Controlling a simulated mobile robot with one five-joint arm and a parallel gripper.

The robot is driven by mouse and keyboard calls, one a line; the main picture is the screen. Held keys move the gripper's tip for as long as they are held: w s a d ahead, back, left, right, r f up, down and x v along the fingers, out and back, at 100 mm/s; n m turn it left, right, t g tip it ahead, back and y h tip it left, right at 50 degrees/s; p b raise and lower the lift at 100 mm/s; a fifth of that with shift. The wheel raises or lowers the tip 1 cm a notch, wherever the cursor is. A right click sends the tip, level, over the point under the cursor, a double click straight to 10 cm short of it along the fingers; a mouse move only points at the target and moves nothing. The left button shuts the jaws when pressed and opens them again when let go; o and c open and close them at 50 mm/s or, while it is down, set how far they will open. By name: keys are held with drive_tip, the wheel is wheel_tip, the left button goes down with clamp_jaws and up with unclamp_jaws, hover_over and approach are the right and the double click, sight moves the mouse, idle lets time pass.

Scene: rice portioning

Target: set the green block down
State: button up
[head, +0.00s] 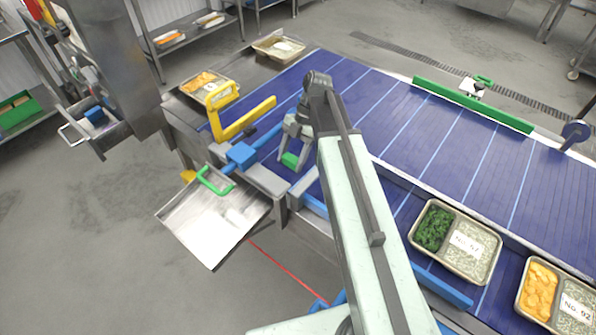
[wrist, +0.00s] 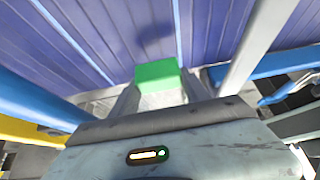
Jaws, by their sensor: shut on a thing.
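The green block (head: 290,159) is at the tips of my gripper (head: 293,146) in the head view, over the near left part of the blue conveyor belt (head: 395,125). In the wrist view the green block (wrist: 156,75) sits between the two fingers of my gripper (wrist: 158,92), which is shut on it. The purple-blue belt slats fill the space beyond the block. The block's underside is hidden, so I cannot tell whether it touches the belt.
Trays (head: 456,242) and (head: 556,300) stand at the belt's near right. A metal chute (head: 213,222) with a green handle is left of my gripper. A yellow bracket (head: 248,118) stands close by. The belt's middle is clear.

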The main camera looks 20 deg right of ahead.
sight(291, 166)
wheel_tip(291, 166, down, 4)
drive_tip(key=b, duration=0.4)
drive_tip(key=shift+r, duration=0.25)
drive_tip(key=shift+f, duration=0.25)
drive_tip(key=o, duration=1.5)
drive_tip(key=shift+r, duration=0.1)
